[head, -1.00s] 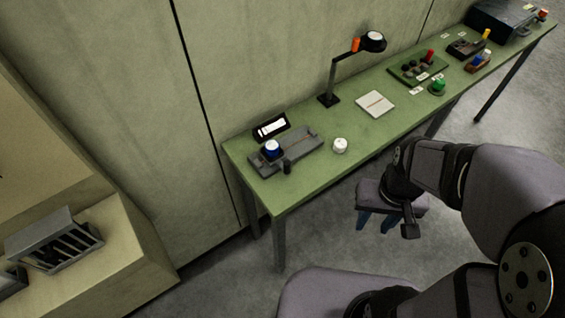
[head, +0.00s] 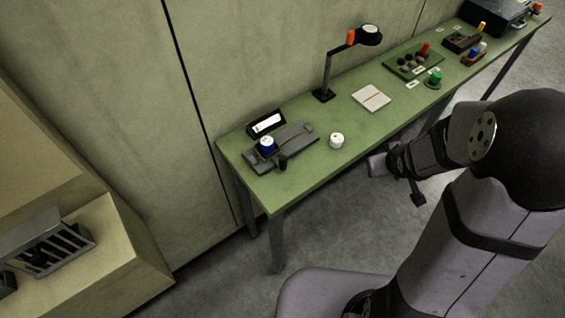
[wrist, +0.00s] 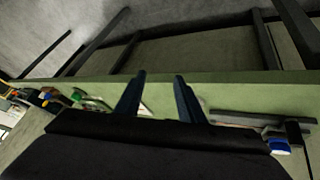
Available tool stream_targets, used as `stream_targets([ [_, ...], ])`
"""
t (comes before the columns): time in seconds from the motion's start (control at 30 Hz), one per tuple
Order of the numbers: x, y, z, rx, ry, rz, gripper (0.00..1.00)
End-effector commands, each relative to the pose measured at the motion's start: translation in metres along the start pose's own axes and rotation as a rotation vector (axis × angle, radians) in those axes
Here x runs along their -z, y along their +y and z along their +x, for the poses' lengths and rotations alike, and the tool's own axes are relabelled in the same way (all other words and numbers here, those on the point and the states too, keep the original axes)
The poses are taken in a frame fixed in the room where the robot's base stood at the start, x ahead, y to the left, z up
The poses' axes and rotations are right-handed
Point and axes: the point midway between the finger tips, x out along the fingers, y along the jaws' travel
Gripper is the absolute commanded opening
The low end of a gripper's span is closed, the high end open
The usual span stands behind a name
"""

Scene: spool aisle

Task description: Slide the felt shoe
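A long grey fixture (head: 290,146) lies at the near left end of the green bench (head: 330,165). It carries a blue-and-white knob (head: 267,145) and a small dark post (head: 283,162). I cannot tell which part is the felt shoe. In the wrist view the grey fixture (wrist: 262,119) shows at the right with its blue knob (wrist: 279,146). My gripper (wrist: 157,100) is open and empty, its two dark blue fingers apart, pointing toward the bench edge. In the head view its grey body (head: 378,165) is beside the bench's front edge, right of the fixture; its fingertips are not clear.
A white round knob (head: 336,140) stands right of the fixture, with a black label display (head: 266,123) behind it. Several coloured-knob stations fill the far end. A slatted grey box (head: 45,245) sits lower left.

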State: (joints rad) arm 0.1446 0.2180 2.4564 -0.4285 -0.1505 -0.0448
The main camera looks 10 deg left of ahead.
Motion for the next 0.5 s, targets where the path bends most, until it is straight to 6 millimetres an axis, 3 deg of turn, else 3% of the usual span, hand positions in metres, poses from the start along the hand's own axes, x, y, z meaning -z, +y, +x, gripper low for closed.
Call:
stream_targets([
  [0.03,0.008,0.0,0.016,0.011,0.064,-0.033,0.35],
  [0.2,0.046,-0.012,0.043,0.077,0.316,-0.141,0.35],
  [0.4,0.075,-0.038,0.048,0.188,0.591,-0.21,0.35],
  [0.5,0.08,-0.056,0.043,0.258,0.712,-0.224,0.35],
])
